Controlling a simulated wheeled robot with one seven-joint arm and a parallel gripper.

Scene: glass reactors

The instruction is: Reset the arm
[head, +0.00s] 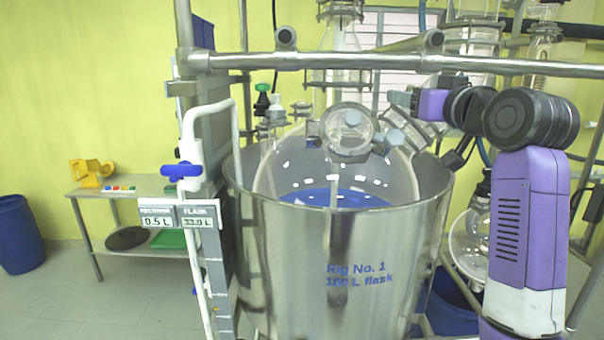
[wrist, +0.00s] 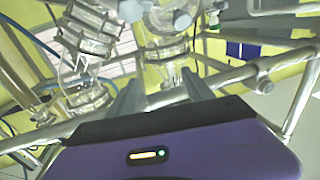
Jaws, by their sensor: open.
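My arm with purple and black links stands at the right in the head view, bent toward the glass reactor. My gripper is at the end of it, and its two grey fingers (wrist: 163,90) show apart in the wrist view, with nothing held between them. Glassware and a steel rail (wrist: 225,80) lie beyond the fingers. In the head view the large glass flask (head: 345,170) sits inside a steel vessel (head: 300,260) marked "Rig No. 1, 100 L flask". The gripper is above the vessel's right side, near the glass necks.
A horizontal steel rail (head: 300,62) crosses above the vessel. A blue-handled valve (head: 182,171) and a display (head: 180,216) reading 0.5 L and apparently 33.0 L stand left. A side table (head: 150,192) holds a yellow object (head: 91,172). Floor is clear at left, beside a blue drum (head: 20,235).

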